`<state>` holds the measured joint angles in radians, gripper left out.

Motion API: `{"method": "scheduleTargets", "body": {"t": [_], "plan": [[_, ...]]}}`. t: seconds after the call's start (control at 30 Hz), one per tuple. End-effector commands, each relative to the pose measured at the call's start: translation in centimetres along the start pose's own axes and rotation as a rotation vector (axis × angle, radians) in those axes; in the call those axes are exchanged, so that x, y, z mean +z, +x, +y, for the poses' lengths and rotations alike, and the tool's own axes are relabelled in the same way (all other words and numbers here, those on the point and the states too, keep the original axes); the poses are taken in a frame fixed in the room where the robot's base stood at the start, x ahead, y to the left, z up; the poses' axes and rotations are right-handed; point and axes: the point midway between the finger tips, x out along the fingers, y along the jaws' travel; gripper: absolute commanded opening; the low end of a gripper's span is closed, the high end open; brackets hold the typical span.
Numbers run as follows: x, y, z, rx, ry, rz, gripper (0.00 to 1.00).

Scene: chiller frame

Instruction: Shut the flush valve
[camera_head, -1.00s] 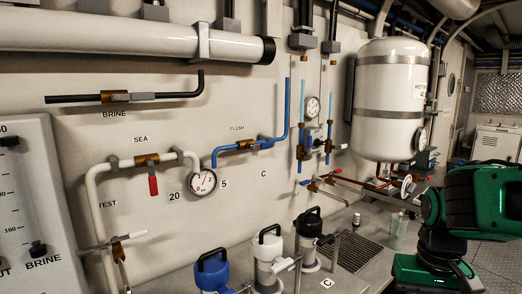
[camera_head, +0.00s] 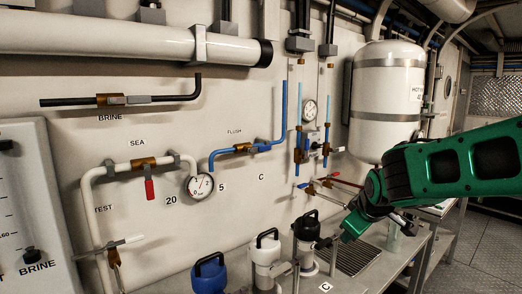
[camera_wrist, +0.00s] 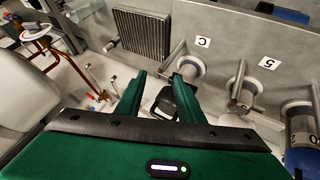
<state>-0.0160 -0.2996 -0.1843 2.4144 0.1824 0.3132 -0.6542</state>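The flush valve (camera_head: 243,148) is a brass body on the blue pipe, under the FLUSH label on the wall in the head view. A grey-blue part lies along the pipe at the valve; its handle is too small to make out clearly. My gripper (camera_head: 328,241) is low and to the right of the valve, near the black-topped canister on the bench, well apart from the valve. In the wrist view my gripper (camera_wrist: 157,98) shows two green fingers spread apart, with a black handle behind the gap. The flush valve is not recognisable in the wrist view.
Blue (camera_head: 209,273), white (camera_head: 265,248) and black-topped (camera_head: 306,230) canisters stand on the bench below the pipe. A gauge (camera_head: 201,185) sits left of the flush valve. The sea valve's red handle (camera_head: 149,190) hangs down. A white tank (camera_head: 385,100) hangs behind my arm.

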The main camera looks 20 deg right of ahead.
Motion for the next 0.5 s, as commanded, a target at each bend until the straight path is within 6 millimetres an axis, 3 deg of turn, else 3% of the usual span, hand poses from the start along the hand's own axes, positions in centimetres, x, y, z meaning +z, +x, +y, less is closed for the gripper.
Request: {"method": "scheduleTargets", "body": {"t": [0.03,0.1,0.3,0.4,0.5], "plan": [[-3.5,0.7,0.2,0.039,-0.109,0.076,0.34],[-8.3,1.0,0.6,0.109,-0.258,0.186,0.34],[-21.4,-0.4,-0.2,0.360,-0.644,0.467,0.34],[-26.3,-1.8,-1.2,0.486,-0.782,0.569,0.34],[-29.6,-3.2,-2.1,0.586,-0.873,0.638,0.34]]}}
